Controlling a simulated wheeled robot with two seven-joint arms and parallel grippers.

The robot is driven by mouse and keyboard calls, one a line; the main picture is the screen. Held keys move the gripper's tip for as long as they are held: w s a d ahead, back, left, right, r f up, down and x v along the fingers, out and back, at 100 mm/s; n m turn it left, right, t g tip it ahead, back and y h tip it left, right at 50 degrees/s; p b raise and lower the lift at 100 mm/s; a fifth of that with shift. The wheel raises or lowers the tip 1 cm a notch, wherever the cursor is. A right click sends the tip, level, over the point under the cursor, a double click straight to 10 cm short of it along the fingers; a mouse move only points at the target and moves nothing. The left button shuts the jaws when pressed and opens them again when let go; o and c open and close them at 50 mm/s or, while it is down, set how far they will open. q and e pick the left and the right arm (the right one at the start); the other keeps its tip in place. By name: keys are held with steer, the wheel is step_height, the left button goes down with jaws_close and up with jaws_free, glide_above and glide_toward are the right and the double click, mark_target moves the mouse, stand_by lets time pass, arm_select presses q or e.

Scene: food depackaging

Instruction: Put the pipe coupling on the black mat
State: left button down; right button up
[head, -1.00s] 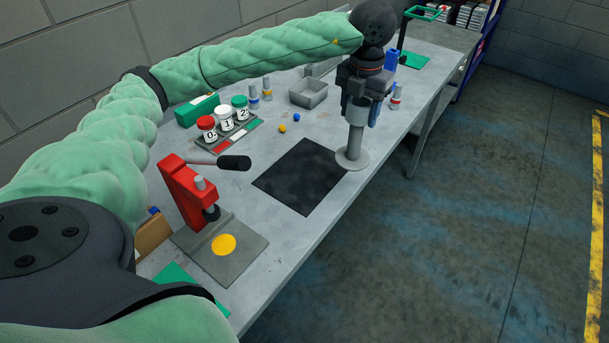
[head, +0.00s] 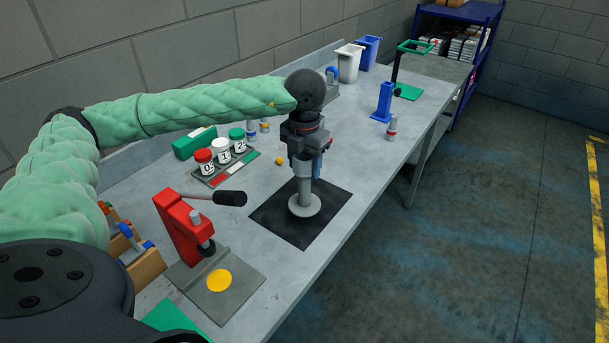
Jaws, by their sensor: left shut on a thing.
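The black mat (head: 271,216) lies flat on the grey workbench. The pipe coupling (head: 304,201) is a grey, upright tube with a wide round flange at its bottom. My left gripper (head: 305,168) points down and is shut on the upper part of the coupling, hiding some of it. The flange is over the middle of the mat; I cannot tell whether it touches it. My right gripper is not in view.
A red press (head: 180,227) with a black-handled lever (head: 229,198) stands left of the mat. Numbered jars (head: 221,149) stand behind it. A small yellow ball (head: 279,161) lies just beyond the mat. A blue post (head: 383,102) and a small bottle (head: 391,128) stand farther right.

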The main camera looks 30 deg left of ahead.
mark_target(304, 182)
arm_select(q)
step_height(304, 182, down, 3)
steer(key=shift+f, duration=0.5)
steer(key=shift+f+b, duration=0.1)
steer(key=shift+b, duration=0.2)
steer(key=c, duration=0.9)
jaws_free()
steer(key=o, duration=0.4)
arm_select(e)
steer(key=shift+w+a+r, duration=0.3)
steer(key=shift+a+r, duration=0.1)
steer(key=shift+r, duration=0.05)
arm_select(q)
steer(key=shift+r, duration=0.2)
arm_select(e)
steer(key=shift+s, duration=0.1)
